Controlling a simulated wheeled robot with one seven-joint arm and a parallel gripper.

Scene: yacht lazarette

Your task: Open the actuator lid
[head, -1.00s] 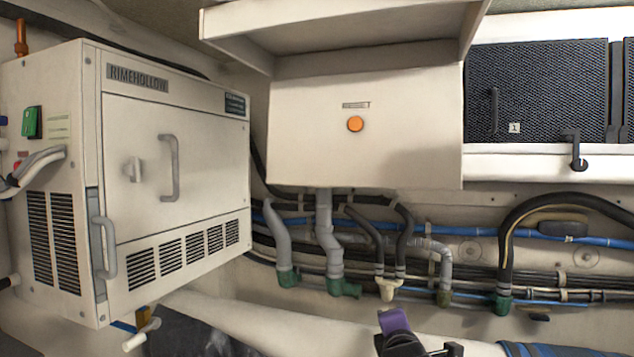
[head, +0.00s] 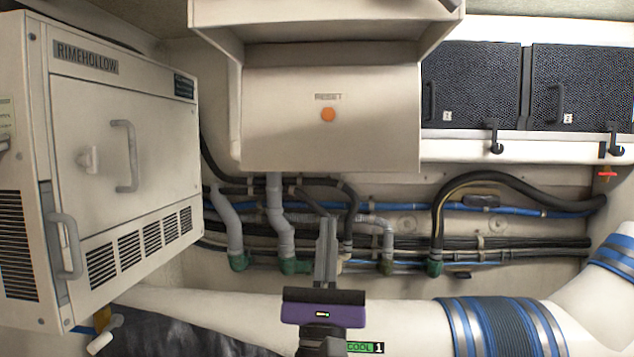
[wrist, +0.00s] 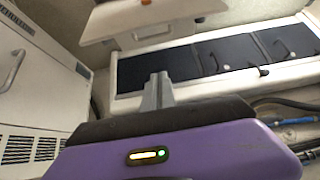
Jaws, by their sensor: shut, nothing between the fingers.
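No part in view is labelled as the actuator. A pale box (head: 375,140) with an orange RESET button (head: 328,115) hangs in the middle of the head view. A hood-like panel (head: 320,22) juts out above it, cut off by the top edge; I cannot tell whether this is the lid. The orange button also shows at the top of the wrist view (wrist: 146,2). My gripper (head: 328,222) is shut and empty, its fingers pointing up in front of the pipes, below the box and apart from it. It also shows in the wrist view (wrist: 157,78).
A RIMEHOLLOW cabinet (head: 160,130) with a closed, handled door stands at left. Black mesh-faced panels (head: 470,85) with handles line the right. Pipes and hoses (head: 278,225) run below the box. A large white duct (head: 400,312) with blue bands crosses the bottom.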

